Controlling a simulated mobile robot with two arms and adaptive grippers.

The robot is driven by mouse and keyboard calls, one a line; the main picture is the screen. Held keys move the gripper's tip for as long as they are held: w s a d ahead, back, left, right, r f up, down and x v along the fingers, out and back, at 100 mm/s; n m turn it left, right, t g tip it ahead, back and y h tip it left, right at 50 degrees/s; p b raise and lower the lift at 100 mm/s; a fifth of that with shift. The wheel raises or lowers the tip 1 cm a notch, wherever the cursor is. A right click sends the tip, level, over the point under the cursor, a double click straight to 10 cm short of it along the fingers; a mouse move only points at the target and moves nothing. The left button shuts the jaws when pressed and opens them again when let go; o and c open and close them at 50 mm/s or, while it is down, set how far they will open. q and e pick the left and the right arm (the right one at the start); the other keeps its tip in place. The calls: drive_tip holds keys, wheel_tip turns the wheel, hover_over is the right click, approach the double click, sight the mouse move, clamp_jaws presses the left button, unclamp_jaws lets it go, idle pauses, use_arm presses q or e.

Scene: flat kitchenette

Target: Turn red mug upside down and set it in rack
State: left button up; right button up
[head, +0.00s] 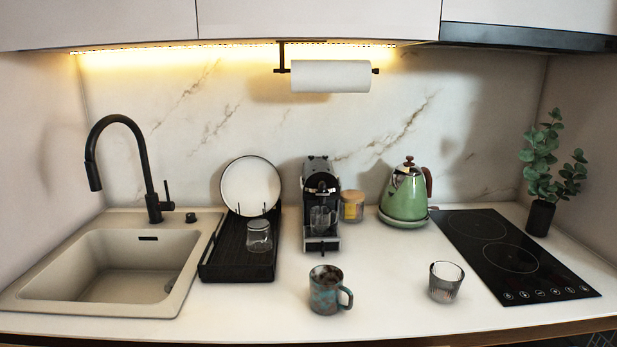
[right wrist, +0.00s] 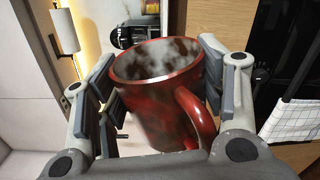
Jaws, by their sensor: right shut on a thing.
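The red mug (right wrist: 155,105) fills the middle of the right wrist view. It is glossy red with a mottled grey and dark inside, and its handle (right wrist: 195,115) is at the right. My right gripper (right wrist: 158,88) is shut on it, one finger on each side. Its mouth faces the top of that picture. The room looks rolled there, so the mug seems tipped sideways. The black rack (head: 212,262) stands right of the sink in the head view. Neither gripper nor the red mug shows in the head view.
The rack holds a white plate (head: 251,186) at the back and a glass jar (head: 259,236). A teal-brown mug (head: 325,290) and a ribbed glass (head: 445,282) stand near the counter's front. A coffee machine (head: 320,195) stands right of the rack. Counter between mug and glass is clear.

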drive_tip(key=m, duration=0.2)
drive_tip(key=shift+m, duration=0.3)
drive_tip(key=m, duration=0.3)
drive_tip(key=m+p, duration=0.1)
drive_tip(key=m, duration=0.5)
drive_tip(key=n, duration=0.9)
